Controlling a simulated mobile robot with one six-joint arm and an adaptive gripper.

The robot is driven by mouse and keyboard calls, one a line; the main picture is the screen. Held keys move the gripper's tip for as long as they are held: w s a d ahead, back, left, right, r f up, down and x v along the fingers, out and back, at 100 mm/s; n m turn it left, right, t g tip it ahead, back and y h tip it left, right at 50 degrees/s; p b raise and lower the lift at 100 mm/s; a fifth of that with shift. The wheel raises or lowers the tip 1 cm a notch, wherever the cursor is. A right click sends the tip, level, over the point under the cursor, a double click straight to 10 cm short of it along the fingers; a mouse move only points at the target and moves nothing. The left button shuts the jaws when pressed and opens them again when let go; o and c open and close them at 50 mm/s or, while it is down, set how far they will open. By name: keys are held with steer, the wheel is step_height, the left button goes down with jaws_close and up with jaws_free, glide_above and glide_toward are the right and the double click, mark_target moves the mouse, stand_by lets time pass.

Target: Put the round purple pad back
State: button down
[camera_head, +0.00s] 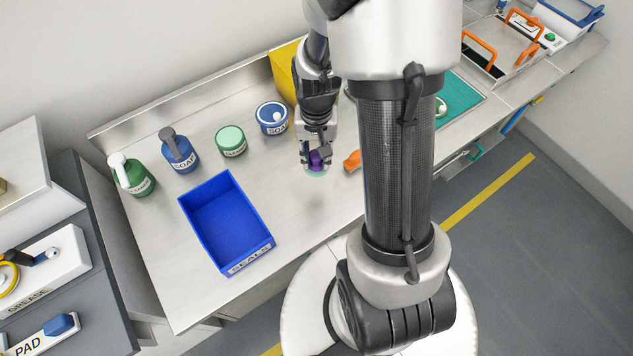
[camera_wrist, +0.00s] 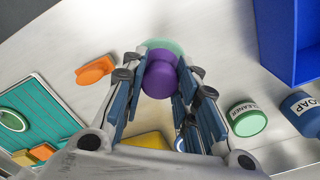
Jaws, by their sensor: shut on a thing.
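My gripper (camera_head: 316,158) is shut on a round purple pad (camera_head: 317,159), seen as a purple knob over a pale green disc. In the wrist view the purple knob (camera_wrist: 160,78) sits between the fingers of my gripper (camera_wrist: 157,72), with the green disc just beyond it. They are over the steel bench (camera_head: 290,205), in front of the blue soap tub. I cannot tell whether the disc touches the bench. A holder labelled PAD (camera_head: 45,337) at the lower left has a blue block on it.
A blue SEALS bin (camera_head: 226,222) stands left of my gripper. Behind are a green cleaner tub (camera_head: 231,141), blue soap tub (camera_head: 272,119), soap bottle (camera_head: 179,150) and green bottle (camera_head: 132,175). An orange piece (camera_head: 352,160) lies close right. A teal mat (camera_head: 462,97) lies farther right.

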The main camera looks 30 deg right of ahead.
step_height(320, 180, down, 12)
steer(key=b, duration=0.3)
steer(key=shift+d+r+b, duration=0.1)
steer(key=shift+b, duration=0.2)
steer(key=shift+f, duration=0.25)
steer(key=c, duration=1.2)
jaws_free()
steer(key=shift+r, duration=0.1)
steer(key=shift+c, duration=0.2)
